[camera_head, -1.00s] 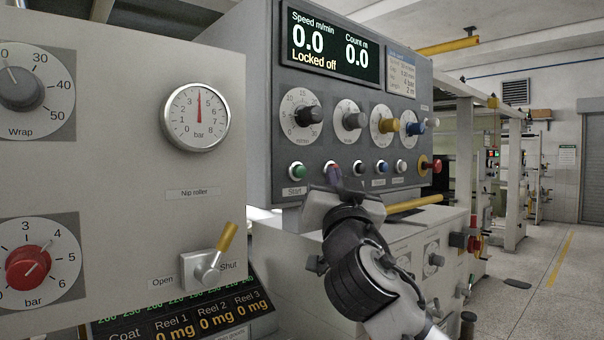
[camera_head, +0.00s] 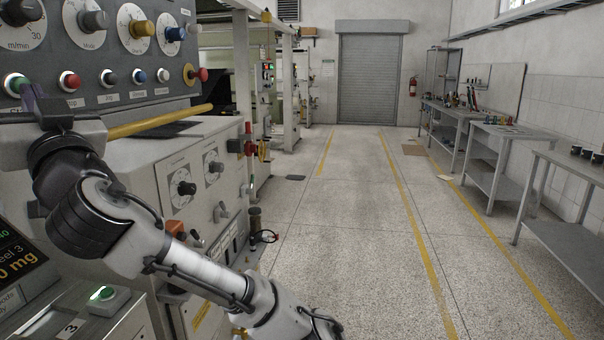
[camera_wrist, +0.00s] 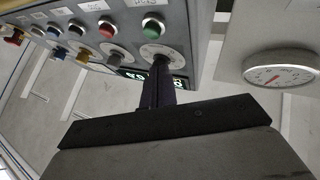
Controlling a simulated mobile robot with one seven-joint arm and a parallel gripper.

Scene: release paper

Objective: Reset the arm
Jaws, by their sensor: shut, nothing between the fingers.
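My arm reaches from the bottom of the head view up to the left. My gripper (camera_head: 30,92) is at the left edge, in front of the grey control panel and its row of buttons. In the wrist view my gripper (camera_wrist: 160,72) shows its dark fingers together with nothing between them. The green button (camera_wrist: 153,27) and red button (camera_wrist: 105,27) lie beyond the fingertips there. In the head view the green button (camera_head: 16,84) is just above the fingertips. Whether the fingers touch the panel I cannot tell.
A yellow bar (camera_head: 160,120) crosses the machine just right of my gripper. A red-knobbed stop (camera_head: 197,74) sits at the panel's right end. A round gauge (camera_wrist: 282,70) shows in the wrist view. Open floor (camera_head: 350,230) lies to the right, with benches (camera_head: 490,145) along the wall.

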